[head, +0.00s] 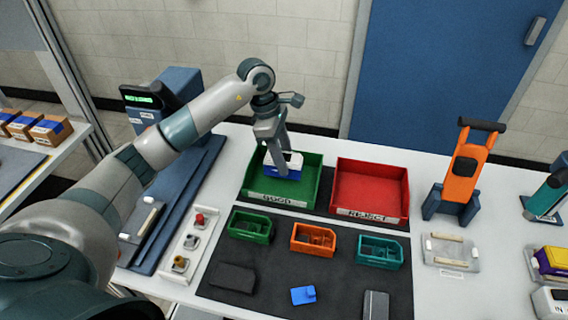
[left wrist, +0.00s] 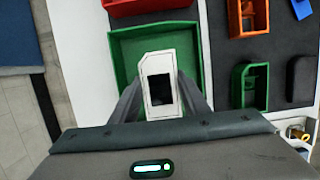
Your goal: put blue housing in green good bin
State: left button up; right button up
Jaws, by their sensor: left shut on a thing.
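The blue housing (head: 292,158), with a white face on top and blue sides, is held by my left gripper (head: 282,168) over the green good bin (head: 308,190). In the left wrist view the housing (left wrist: 147,68) shows its white face with a dark rectangular opening. The fingers of my left gripper (left wrist: 160,100) are shut on its two sides, and the green bin (left wrist: 120,48) lies behind it. I cannot tell whether the housing touches the bin floor. My right gripper is not in view.
A red reject bin (head: 370,190) stands right of the green one. Small green (head: 250,226), orange (head: 313,239) and teal (head: 380,251) trays stand in front. A small blue part (head: 303,295) lies on the dark mat. An orange fixture (head: 465,170) stands at right.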

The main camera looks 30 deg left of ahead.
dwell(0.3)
pick_arm(q)
jog(key=shift+f+p, duration=0.5)
jog(key=shift+f, duration=0.1)
jog(key=shift+f+p, duration=0.55)
jog(key=shift+f, duration=0.9)
